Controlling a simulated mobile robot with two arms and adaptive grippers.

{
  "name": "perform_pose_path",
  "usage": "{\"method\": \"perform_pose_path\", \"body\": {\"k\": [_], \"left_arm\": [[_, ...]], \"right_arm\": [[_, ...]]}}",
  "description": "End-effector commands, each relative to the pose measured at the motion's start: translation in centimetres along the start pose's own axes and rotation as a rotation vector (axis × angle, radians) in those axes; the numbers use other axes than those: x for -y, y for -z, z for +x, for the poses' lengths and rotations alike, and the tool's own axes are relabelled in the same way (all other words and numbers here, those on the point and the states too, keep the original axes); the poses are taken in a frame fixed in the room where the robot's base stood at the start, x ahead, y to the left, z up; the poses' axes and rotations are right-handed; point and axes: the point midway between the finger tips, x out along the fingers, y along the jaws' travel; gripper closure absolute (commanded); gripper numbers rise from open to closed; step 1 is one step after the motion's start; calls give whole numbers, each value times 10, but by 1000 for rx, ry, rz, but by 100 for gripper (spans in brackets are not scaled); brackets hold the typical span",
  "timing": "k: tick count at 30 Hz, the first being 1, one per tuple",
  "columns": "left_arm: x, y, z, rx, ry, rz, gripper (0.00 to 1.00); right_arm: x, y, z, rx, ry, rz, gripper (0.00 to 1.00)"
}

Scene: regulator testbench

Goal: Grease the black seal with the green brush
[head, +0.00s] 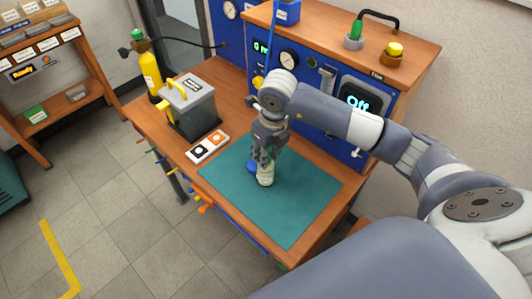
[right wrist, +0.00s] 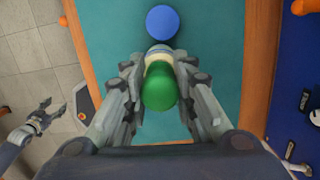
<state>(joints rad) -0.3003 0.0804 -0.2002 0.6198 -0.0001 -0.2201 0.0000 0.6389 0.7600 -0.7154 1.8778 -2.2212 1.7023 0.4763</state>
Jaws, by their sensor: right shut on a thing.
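My right gripper (head: 264,158) is over the green mat, pointing down. In the right wrist view, its fingers (right wrist: 160,75) are shut on a green-topped thing with a pale lower part, which looks like the green brush (right wrist: 160,88). Its pale lower end (head: 265,179) shows below the fingers in the head view; I cannot tell whether it touches the mat. The black seal (head: 199,152) appears as a dark round on a small white tray, left of the mat. My left gripper (right wrist: 54,107) is open and empty, away from the table in the right wrist view.
A blue round thing (right wrist: 162,22) lies on the green mat (head: 300,210) beside the held thing. An orange round (head: 217,139) shares the tray. A grey box (head: 190,105) and yellow cylinder (head: 151,73) stand behind. The blue panel (head: 312,65) borders the mat's far side. The mat's front is clear.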

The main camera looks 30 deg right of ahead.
Motion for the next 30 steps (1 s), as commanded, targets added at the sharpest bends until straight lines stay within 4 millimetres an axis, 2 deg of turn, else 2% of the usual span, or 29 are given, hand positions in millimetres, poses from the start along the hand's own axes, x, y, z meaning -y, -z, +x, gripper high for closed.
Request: {"method": "perform_pose_path", "body": {"k": [17,30], "left_arm": [[0,0,-2,-1,0,-1,39],[0,3,-23,-1,0,-1,39]], "right_arm": [[-1,1,-1,-5,-1,-1,99],[0,-5,-36,0,0,-1,99]]}}
